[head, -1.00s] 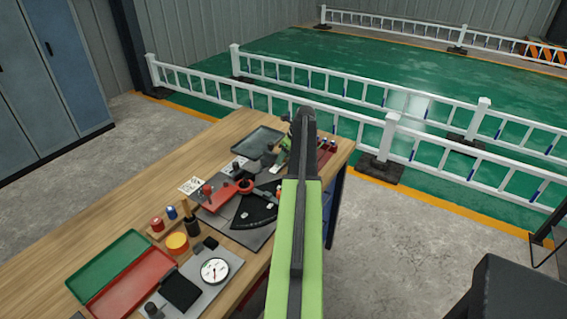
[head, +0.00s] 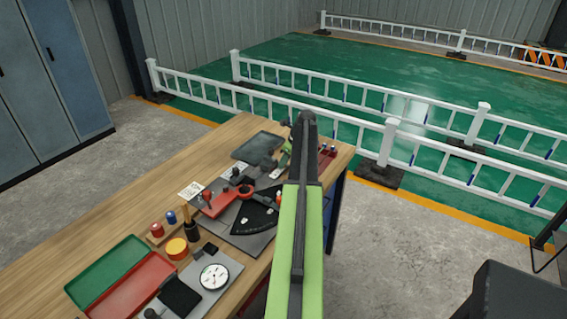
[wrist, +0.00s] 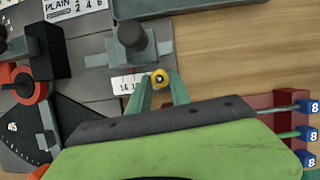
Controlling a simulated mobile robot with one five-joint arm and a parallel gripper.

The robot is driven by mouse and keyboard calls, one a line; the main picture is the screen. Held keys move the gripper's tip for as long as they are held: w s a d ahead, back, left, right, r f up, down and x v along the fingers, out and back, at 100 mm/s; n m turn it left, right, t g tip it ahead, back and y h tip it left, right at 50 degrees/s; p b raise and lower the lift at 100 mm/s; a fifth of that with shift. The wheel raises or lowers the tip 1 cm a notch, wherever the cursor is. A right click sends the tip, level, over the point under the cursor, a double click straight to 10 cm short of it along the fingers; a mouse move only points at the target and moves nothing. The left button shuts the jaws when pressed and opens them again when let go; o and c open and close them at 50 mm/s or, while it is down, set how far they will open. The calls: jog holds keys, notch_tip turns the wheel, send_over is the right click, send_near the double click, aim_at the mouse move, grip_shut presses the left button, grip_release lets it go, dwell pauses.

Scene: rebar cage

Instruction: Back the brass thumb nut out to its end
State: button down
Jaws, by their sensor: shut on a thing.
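The brass thumb nut (wrist: 160,77) shows in the wrist view as a small yellow ring with a dark centre. It sits between the tips of my gripper (wrist: 159,84), whose green fingers are shut on it from both sides. Just beyond it is a grey block fixture with a dark round knob (wrist: 132,38). A white scale label (wrist: 130,84) with numbers lies left of the nut. In the head view my green and black arm covers the nut and most of the gripper.
A dark quadrant plate (wrist: 38,130) and a red and black clamp (wrist: 28,82) lie to the left. A red rack (wrist: 275,115) with blue numbered ends stands at the right. Green and red trays (head: 108,268) and a dial gauge (head: 214,277) are nearer on the bench. Bare wood (wrist: 230,60) lies right of the nut.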

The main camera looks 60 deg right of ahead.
jog(key=n, duration=0.1)
jog(key=n+y, duration=0.1)
jog(key=n, duration=0.2)
jog(key=shift+w+d, duration=0.1)
jog(key=shift+d, duration=0.15)
jog(key=shift+d+n+g+y, duration=0.1)
jog(key=shift+n+g+y, duration=0.3)
jog(key=shift+n, duration=0.6)
jog(key=shift+n+g+y, duration=0.2)
jog(key=shift+n+y, duration=0.3)
jog(key=shift+n, duration=0.5)
jog(key=c, duration=1.2)
grip_release()
jog(key=p+v, duration=1.6)
jog(key=v, duration=0.1)
jog(key=shift+w+r, duration=0.15)
jog(key=shift+r, duration=0.1)
